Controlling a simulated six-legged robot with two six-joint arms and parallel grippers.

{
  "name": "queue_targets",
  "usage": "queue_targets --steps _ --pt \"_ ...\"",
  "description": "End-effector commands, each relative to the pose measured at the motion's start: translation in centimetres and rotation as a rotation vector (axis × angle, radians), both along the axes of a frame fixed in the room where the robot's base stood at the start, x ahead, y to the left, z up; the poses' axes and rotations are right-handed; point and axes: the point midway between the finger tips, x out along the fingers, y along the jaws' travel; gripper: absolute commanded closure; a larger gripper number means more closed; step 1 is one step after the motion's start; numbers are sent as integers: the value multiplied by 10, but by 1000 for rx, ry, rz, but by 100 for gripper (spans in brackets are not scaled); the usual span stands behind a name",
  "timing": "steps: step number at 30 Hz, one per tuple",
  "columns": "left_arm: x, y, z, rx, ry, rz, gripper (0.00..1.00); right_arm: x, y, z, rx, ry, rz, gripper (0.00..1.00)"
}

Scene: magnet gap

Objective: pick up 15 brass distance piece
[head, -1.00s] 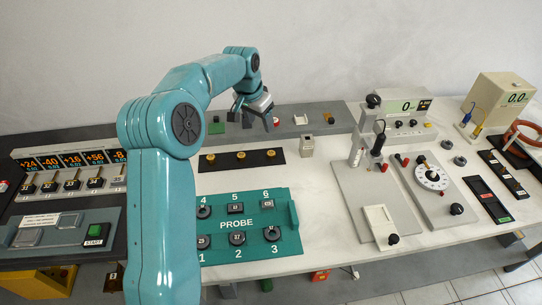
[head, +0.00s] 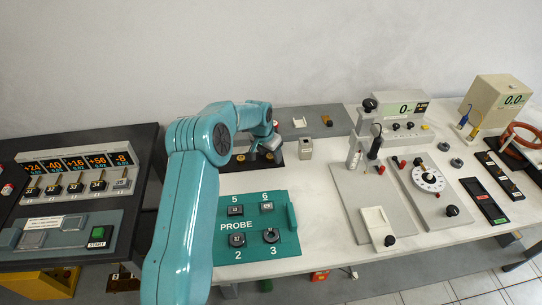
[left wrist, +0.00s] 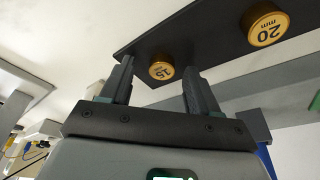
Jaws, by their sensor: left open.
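The 15 brass distance piece (left wrist: 162,67) is a round brass cap with an upside-down "15 mm" label in the left wrist view. It stands near one end of a dark strip (left wrist: 210,38). My left gripper (left wrist: 158,70) is open, with its two dark fingers on either side of the piece in this view. I cannot tell whether they touch it. A brass piece marked 20 mm (left wrist: 268,24) stands farther along the strip. In the head view my left gripper (head: 263,146) is over the right part of the strip (head: 290,163), and my arm hides the strip's left part. My right gripper is not in view.
The green PROBE panel (head: 262,240) lies in front of the strip. A small grey block (head: 305,149) stands just right of it. A grey stand with a dial (head: 429,178) and meters are farther right. White table shows between strip and panel.

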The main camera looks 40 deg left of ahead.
Motion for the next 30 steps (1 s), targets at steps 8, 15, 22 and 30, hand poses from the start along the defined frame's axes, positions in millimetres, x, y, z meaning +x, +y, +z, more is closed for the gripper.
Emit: queue_targets --steps 8,15,22,30 --pt "1 1 -3 1 -1 1 42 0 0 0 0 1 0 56" --pt "1 1 -3 1 -1 1 100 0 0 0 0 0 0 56" --pt "1 1 -2 1 -1 1 100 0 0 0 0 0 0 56" --pt "1 2 26 3 -5 2 100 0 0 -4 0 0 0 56"
